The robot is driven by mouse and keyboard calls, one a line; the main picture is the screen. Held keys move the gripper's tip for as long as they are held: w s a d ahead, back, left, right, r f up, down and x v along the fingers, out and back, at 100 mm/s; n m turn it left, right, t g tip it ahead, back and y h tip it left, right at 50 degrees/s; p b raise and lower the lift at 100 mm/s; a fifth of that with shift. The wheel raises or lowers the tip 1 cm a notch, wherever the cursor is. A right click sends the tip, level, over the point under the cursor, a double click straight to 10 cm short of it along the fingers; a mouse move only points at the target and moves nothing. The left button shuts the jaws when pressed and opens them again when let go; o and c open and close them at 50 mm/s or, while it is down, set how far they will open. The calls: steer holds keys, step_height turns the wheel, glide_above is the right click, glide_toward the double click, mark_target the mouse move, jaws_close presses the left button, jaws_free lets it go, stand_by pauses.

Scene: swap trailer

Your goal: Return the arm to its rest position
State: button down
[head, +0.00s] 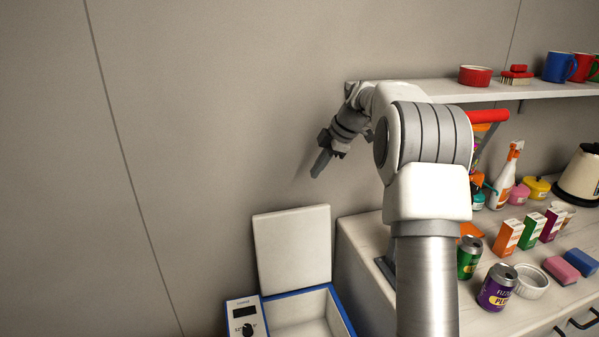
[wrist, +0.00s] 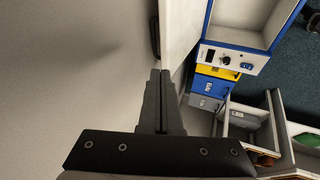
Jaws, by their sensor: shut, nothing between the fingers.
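My gripper (head: 318,166) is shut and empty in the head view. It hangs in the air in front of the wall, pointing down and to the left, above the raised lid of a white and blue box. In the wrist view its two dark fingers (wrist: 158,78) lie together with nothing between them. My arm reaches up from the bottom of the head view and bends left to the gripper. It hides part of the counter and shelf.
The open box (head: 342,311) with its raised lid (head: 292,248) stands left of the counter (head: 358,237). Cans, small cartons and bottles crowd the counter at right. A wall shelf (head: 525,92) holds mugs and a red bowl. The wall area at left is free.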

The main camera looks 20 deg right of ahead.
steer(key=s+a+r+m+h, duration=0.1)
steer(key=s+a+r+m, duration=0.2)
steer(key=s, duration=0.4)
steer(key=s+a+r+m+h, duration=0.1)
steer(key=s+a+r+m, duration=0.2)
steer(key=s, duration=0.3)
steer(key=s+a+r+m, duration=0.3)
steer(key=s+a, duration=0.1)
steer(key=s, duration=0.3)
steer(key=s+a+f+m+h, duration=0.1)
steer(key=s+f+m, duration=0.2)
steer(key=s, duration=0.7)
steer(key=s+a+f+m+t, duration=0.1)
steer(key=s+f+m, duration=0.2)
steer(key=s, duration=0.7)
steer(key=shift+s+f+m+h, duration=0.15)
steer(key=shift+m+h, duration=0.25)
steer(key=shift+m, duration=0.7)
